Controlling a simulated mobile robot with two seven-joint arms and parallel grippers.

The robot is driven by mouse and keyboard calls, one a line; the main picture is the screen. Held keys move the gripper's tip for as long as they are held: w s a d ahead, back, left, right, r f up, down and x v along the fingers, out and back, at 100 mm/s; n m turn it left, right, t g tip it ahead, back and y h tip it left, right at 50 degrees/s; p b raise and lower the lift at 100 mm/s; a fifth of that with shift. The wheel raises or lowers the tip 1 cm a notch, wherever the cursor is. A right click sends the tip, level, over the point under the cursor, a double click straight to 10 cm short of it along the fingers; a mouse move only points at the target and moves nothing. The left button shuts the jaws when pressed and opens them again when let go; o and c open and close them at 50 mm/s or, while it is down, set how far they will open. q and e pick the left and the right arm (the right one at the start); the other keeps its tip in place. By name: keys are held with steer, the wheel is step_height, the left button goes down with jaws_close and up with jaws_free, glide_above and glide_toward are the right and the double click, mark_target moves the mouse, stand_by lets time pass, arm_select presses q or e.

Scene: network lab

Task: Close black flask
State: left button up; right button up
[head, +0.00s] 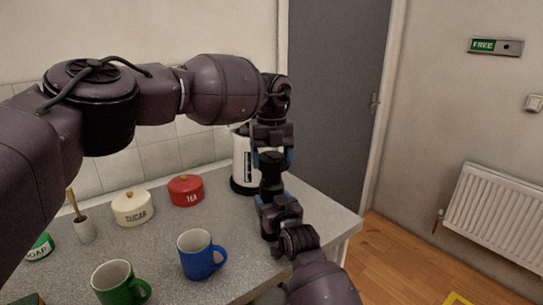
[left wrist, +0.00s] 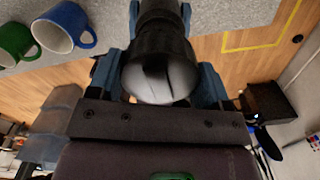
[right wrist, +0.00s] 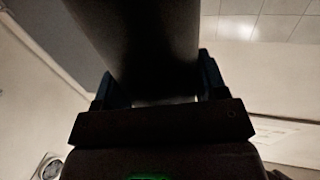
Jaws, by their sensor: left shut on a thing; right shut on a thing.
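The black flask (head: 272,172) is upright above the counter's right end, between my two grippers, largely hidden by them. My left gripper (head: 273,157) comes from above and is shut on its upper end. In the left wrist view a dark cylinder with a rounded, shiny grey end (left wrist: 160,78) sits between the blue fingers. My right gripper (head: 268,200) comes from below and is shut on the lower part. In the right wrist view the dark flask body (right wrist: 145,35) fills the space between the fingers. I cannot tell whether the lid is separate or seated.
The grey counter (head: 150,255) holds a blue mug (head: 197,262), a green mug (head: 115,285), a cream sugar pot (head: 132,208) and a red tea pot (head: 186,192). A white and black appliance (head: 240,165) stands close behind the flask.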

arm_select(q)
steer(key=shift+f, duration=0.9)
steer(key=shift+f, duration=0.55)
stand_by(0.5)
